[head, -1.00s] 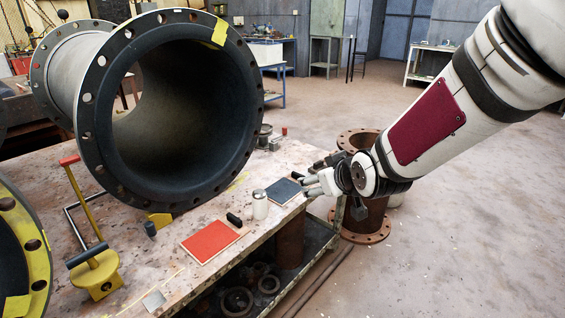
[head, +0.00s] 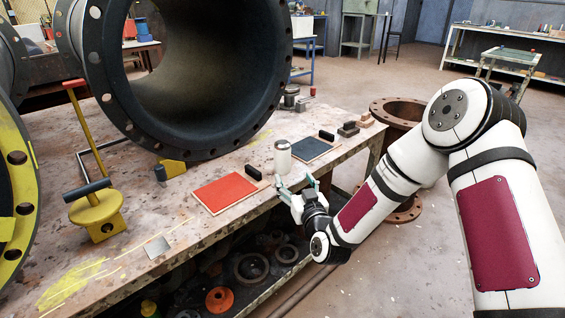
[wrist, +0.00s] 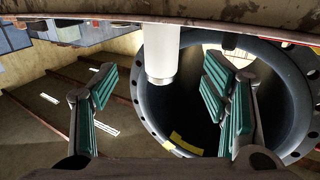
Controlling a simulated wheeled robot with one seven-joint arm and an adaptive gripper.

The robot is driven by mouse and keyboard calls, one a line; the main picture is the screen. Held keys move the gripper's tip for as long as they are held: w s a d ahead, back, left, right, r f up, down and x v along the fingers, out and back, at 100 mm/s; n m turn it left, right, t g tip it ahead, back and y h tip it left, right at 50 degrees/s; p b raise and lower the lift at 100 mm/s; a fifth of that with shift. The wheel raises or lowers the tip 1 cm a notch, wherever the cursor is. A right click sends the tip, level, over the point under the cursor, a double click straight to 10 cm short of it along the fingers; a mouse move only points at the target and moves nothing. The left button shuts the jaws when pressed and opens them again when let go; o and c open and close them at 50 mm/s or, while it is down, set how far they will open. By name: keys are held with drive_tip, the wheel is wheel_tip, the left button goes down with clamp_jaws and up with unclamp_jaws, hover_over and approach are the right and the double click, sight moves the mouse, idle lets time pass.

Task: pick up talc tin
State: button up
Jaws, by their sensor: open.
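The talc tin (head: 282,160), a small pale cylinder with a metallic-looking top, stands upright on the workbench (head: 190,250) near its front edge. My gripper (head: 297,183) is at that edge, just in front of the tin and slightly to its right, with its fingers spread. In the wrist view, which appears upside down, the tin (wrist: 162,55) lies ahead, in the gap between the teal-padded fingers (wrist: 165,100). The fingers look empty and apart from the tin. The tin's base is hidden by the bench edge in the wrist view.
A red pad (head: 225,192) lies left of the tin, a dark pad (head: 312,149) to its right, each with a black block beside it. A large flanged pipe (head: 190,70) stands behind. A yellow-based tool (head: 97,212) stands at left. A rusty flanged pipe (head: 405,110) is beyond the bench.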

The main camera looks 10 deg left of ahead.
sight(285, 164)
drive_tip(key=b+x, duration=0.1)
drive_tip(key=x, duration=0.6)
drive_tip(key=b+x, duration=0.2)
drive_tip(key=x, duration=0.2)
drive_tip(key=shift+a+f, duration=0.15)
drive_tip(key=shift+w+a, duration=0.2)
drive_tip(key=shift+w, duration=0.25)
drive_tip(key=c, duration=1.4)
drive_tip(key=shift+c, duration=0.2)
drive_tip(key=shift+r, duration=0.2)
